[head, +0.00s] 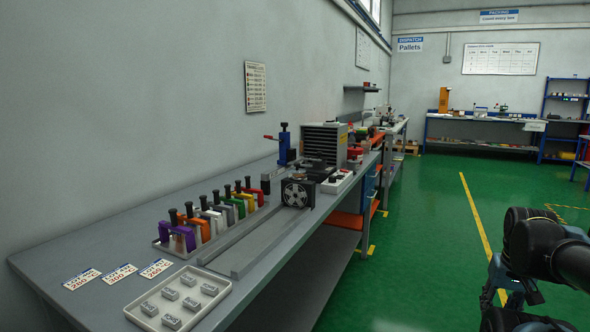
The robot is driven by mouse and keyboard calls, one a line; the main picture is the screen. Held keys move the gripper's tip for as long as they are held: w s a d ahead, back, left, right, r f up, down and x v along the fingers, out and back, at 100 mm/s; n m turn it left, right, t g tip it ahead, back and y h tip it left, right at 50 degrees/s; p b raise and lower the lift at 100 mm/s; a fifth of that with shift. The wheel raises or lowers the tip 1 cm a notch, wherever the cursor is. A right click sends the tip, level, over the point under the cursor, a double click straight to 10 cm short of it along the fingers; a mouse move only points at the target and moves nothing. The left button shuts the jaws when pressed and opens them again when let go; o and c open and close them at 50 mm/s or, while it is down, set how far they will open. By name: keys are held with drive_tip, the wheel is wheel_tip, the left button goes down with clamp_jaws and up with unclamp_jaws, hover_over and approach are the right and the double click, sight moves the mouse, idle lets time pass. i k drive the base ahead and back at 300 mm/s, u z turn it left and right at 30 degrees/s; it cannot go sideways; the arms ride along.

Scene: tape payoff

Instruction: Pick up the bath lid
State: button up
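I cannot pick out the bath lid for certain. A low dark unit (318,172) with a flat top sits on the long grey bench (110,244), just behind a black fan (297,193). It may be the bath, but it is too small to tell whether a lid is on it. My dark arm (535,245) is folded at the lower right, over the green floor and well apart from the bench. I cannot make out its fingertips, or whether the gripper holds anything.
A tray of grey blocks (149,323), a rack of coloured, black-topped holders (163,246), a blue press (284,145), a grey slotted box (325,143) and a white box with red knobs (337,182) stand on the bench. The green floor (430,215) alongside is clear.

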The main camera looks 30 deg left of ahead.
sight(297, 171)
drive_tip(key=u, duration=0.3)
drive_tip(key=i, duration=0.85)
drive_tip(key=u, duration=0.4)
